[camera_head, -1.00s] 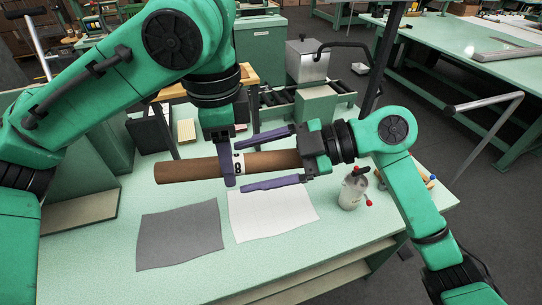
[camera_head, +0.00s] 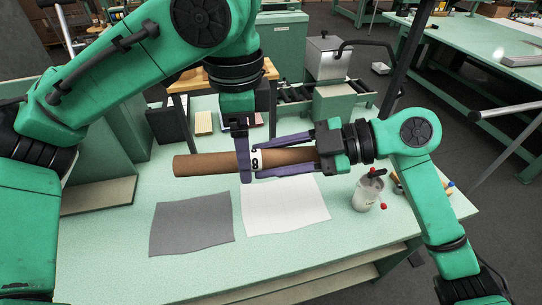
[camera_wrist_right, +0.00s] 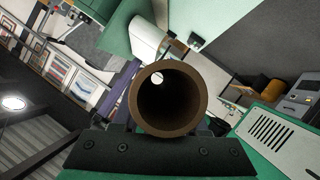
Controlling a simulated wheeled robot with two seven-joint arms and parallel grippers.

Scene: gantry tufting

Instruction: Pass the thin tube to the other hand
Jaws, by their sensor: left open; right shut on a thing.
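The thin tube (camera_head: 208,165), a brown cardboard roll with a white band and black marking, lies level above the table in the head view. My right gripper (camera_head: 262,157) is shut on it from the right, with one purple finger along each side. In the right wrist view the tube (camera_wrist_right: 140,102) shows end-on, as a hollow round opening. My left gripper (camera_head: 243,155) comes down from above near the white band. It is open, with a finger in front of the tube; its other finger is mostly hidden.
A grey sheet (camera_head: 190,228) and a white sheet (camera_head: 290,208) lie flat on the pale green table (camera_head: 110,235) below the tube. A clear jar (camera_head: 368,192) with red-tipped items stands at right. A metal box (camera_head: 330,57) and roller rack stand behind.

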